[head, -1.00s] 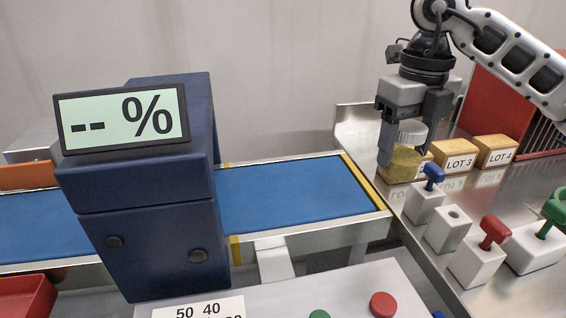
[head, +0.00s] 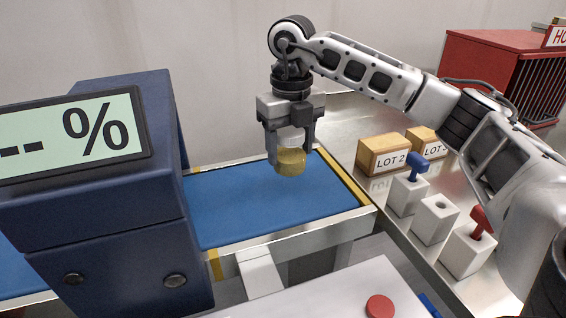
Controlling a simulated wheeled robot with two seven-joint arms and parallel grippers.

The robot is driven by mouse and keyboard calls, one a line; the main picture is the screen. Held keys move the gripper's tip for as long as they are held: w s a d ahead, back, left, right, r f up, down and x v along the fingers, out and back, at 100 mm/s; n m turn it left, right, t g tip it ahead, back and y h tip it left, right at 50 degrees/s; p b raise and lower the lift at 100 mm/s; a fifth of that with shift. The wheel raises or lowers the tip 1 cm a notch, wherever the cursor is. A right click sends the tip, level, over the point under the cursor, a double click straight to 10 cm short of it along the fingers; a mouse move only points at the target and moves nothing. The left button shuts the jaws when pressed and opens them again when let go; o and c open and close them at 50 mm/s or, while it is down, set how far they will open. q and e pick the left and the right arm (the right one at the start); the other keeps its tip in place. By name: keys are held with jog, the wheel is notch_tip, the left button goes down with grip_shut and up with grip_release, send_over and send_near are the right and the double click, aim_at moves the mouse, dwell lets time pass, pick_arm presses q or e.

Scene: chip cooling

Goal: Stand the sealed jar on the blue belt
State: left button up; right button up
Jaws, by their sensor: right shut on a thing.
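The sealed jar (head: 291,162) has a pale lid and yellowish contents. My right gripper (head: 291,150) is shut on it, with one finger on each side, and holds it upright. In the head view the jar is over the far right part of the blue belt (head: 250,210). Its base appears to be above the belt, but I cannot tell the exact gap. My left gripper is not in view.
A dark blue machine with a "-- %" display (head: 75,135) stands over the belt on the left. Wooden blocks labelled LOT 2 (head: 383,156) and LOT 3 (head: 424,140) and white blocks with blue and red handles (head: 470,250) are on the metal counter at right. The belt's front half is clear.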

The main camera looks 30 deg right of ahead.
aim_at(283, 165)
jog(key=shift+w+a+f, duration=0.25)
jog(key=shift+w+f, duration=0.2)
jog(key=shift+f, duration=0.1)
jog(key=shift+w+a+f+p, duration=0.1)
jog(key=shift+w+f+p, duration=0.1)
jog(key=shift+f, duration=0.75)
jog(key=shift+w+f+p, duration=0.1)
jog(key=shift+f+p, duration=0.05)
jog(key=shift+f, duration=0.8)
jog(key=shift+f, duration=0.2)
jog(key=o, duration=1)
jog(key=shift+o, duration=0.2)
notch_tip(283, 165, up, 12)
jog(key=shift+r, duration=0.2)
